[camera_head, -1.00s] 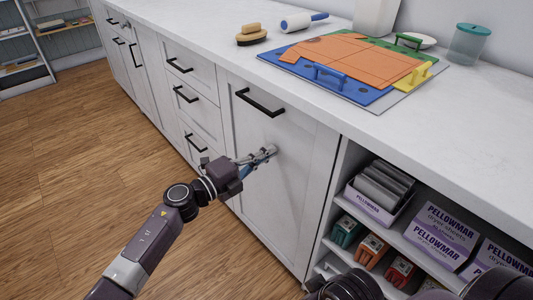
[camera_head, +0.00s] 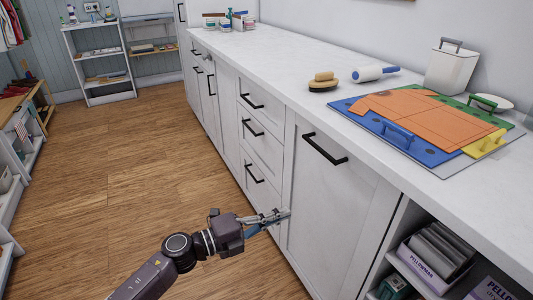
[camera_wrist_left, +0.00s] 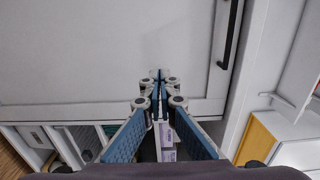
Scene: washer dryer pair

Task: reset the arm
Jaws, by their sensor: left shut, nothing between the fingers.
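My left gripper (camera_head: 284,215) is shut and empty in the head view. It is in front of the white base cabinets, near the lower part of the wide cabinet door (camera_head: 335,215) with a black handle (camera_head: 325,149). In the left wrist view the closed fingertips (camera_wrist_left: 158,76) are in front of a white cabinet front (camera_wrist_left: 80,50), with a black handle (camera_wrist_left: 228,35) at the upper right. I cannot tell whether the fingertips touch the cabinet. My right gripper is not in view.
The counter (camera_head: 300,75) holds a brush (camera_head: 324,82), a lint roller (camera_head: 376,73), a folding board (camera_head: 420,120) and a white bin (camera_head: 452,68). An open shelf with boxes (camera_head: 437,255) is at the lower right. Wooden floor (camera_head: 130,180) lies clear at left.

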